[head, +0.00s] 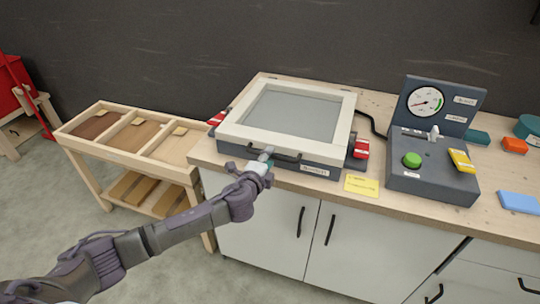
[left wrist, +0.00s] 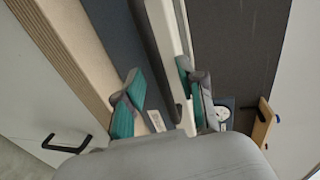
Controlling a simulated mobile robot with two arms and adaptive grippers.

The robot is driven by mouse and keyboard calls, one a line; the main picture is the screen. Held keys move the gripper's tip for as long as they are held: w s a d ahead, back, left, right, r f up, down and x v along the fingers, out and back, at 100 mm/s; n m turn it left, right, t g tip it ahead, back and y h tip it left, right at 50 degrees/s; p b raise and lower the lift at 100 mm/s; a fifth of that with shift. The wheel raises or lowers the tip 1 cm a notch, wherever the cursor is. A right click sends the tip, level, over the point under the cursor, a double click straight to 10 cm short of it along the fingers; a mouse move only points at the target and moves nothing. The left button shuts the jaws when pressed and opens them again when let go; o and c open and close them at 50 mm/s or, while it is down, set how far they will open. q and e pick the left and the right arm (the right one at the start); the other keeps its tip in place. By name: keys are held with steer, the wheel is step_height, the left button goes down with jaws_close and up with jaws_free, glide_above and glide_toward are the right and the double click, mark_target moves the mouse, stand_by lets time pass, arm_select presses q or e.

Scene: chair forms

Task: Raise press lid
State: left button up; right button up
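The press sits on the wooden workbench. Its lid (head: 288,113) is a cream frame around a grey panel and lies down flat on the dark press base (head: 230,149). A black handle (head: 286,158) runs along the lid's front edge; it also shows as a dark bar in the left wrist view (left wrist: 177,113). Contact with the handle cannot be told. My right gripper is not in view.
Red latches (head: 361,148) sit at the press's sides. A control box (head: 432,165) with gauge and green button stands right, beside a yellow note (head: 362,185). A wooden rack (head: 132,138) with trays stands left. Cabinet doors (head: 340,240) are below the bench.

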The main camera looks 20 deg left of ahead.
arm_select(q)
steer(key=shift+x, duration=1)
jaws_close()
